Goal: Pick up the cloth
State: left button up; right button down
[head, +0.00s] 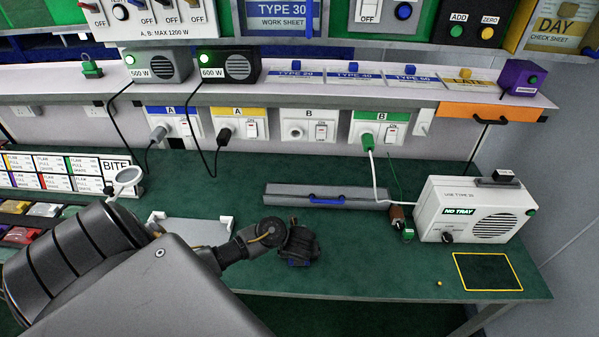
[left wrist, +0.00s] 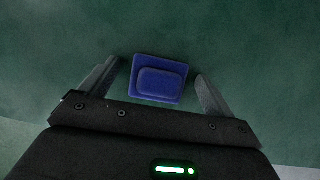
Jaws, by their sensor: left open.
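A small blue folded pad (left wrist: 160,82), which looks like the cloth, lies on the green worktop in the left wrist view. It has a smaller raised rectangle on top. My left gripper (left wrist: 157,72) is open, with one finger on each side of the pad and a gap at each side. In the head view my left gripper (head: 298,246) points down over the green bench and hides most of the pad; a little blue shows below it. My right gripper is not in view.
A white tray-like fixture (head: 190,229) stands left of the gripper. A grey case with a blue handle (head: 327,197) lies behind it. A white tester marked NO TRAY (head: 475,212) stands at the right, with a yellow outlined square (head: 487,271) in front.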

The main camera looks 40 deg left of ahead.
pick_arm(q)
jog(key=shift+r, duration=0.1)
jog(key=shift+c, duration=0.3)
jog(key=shift+c, duration=1.3)
jog(key=c, duration=0.7)
jog(key=shift+c, duration=0.2)
